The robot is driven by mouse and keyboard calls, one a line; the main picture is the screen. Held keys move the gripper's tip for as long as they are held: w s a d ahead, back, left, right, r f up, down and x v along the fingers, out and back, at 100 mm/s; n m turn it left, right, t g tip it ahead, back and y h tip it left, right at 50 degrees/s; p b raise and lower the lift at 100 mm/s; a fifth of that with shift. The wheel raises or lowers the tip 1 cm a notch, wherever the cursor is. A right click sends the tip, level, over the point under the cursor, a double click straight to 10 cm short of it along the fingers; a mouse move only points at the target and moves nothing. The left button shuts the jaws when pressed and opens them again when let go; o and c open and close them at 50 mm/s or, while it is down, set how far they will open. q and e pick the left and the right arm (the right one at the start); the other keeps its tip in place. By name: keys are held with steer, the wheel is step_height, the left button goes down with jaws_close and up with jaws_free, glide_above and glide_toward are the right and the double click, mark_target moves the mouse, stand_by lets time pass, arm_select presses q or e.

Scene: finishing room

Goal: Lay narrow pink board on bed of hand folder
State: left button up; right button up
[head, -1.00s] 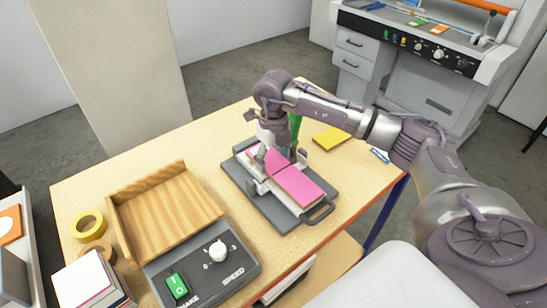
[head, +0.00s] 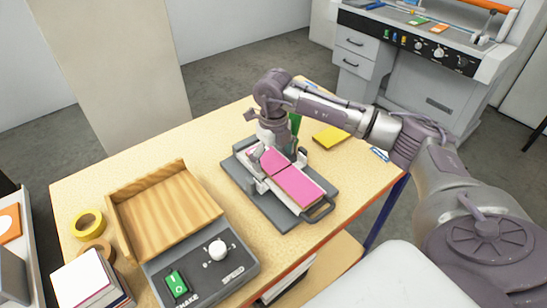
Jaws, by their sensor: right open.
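The narrow pink board (head: 299,185) lies on the bed of the hand folder (head: 256,203), a dark grey plate with a loop handle at its front right. The pink surface shows a crosswise line near its middle. My right gripper (head: 262,158) is open, at the far left end of the pink board, pointing down. Its fingertips are partly hidden, and I cannot tell whether they touch the board. My left gripper is not in view.
A wooden jogger tray (head: 165,225) with a control box (head: 205,268) stands left of the folder. Yellow tape (head: 88,224) and a stack of books (head: 88,282) are at the left. A yellow pad (head: 331,137) lies behind the folder. A green object (head: 295,122) stands behind my gripper.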

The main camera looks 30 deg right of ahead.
step_height(320, 180, up, 12)
stand_by(0.6)
